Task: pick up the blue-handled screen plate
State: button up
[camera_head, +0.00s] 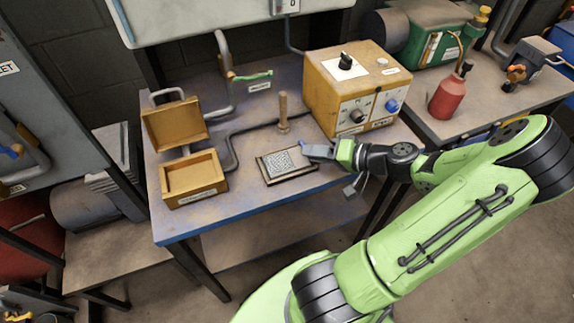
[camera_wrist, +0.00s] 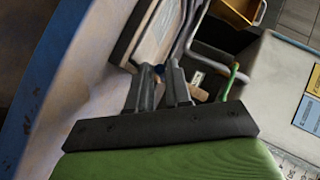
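The screen plate (camera_head: 286,164) lies flat on the blue-edged workbench, a dark-rimmed rectangle with a pale, speckled mesh face. Its small blue handle (camera_head: 302,146) shows at the plate's far right side. My gripper (camera_head: 310,151) is low over the bench at that side, with its tips beside the handle. In the wrist view my two fingers (camera_wrist: 160,70) stand a little apart, with a bit of blue handle (camera_wrist: 158,69) showing between their tips. Whether they press on it cannot be told. The plate (camera_wrist: 155,36) shows beyond the left finger.
An open yellow box (camera_head: 195,180) stands left of the plate. A wooden peg (camera_head: 283,112) stands behind it. A yellow control box (camera_head: 355,85) with knobs stands behind my gripper. A red bottle (camera_head: 447,97) is on the right bench. The bench's front strip is clear.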

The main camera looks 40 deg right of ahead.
grip_shut()
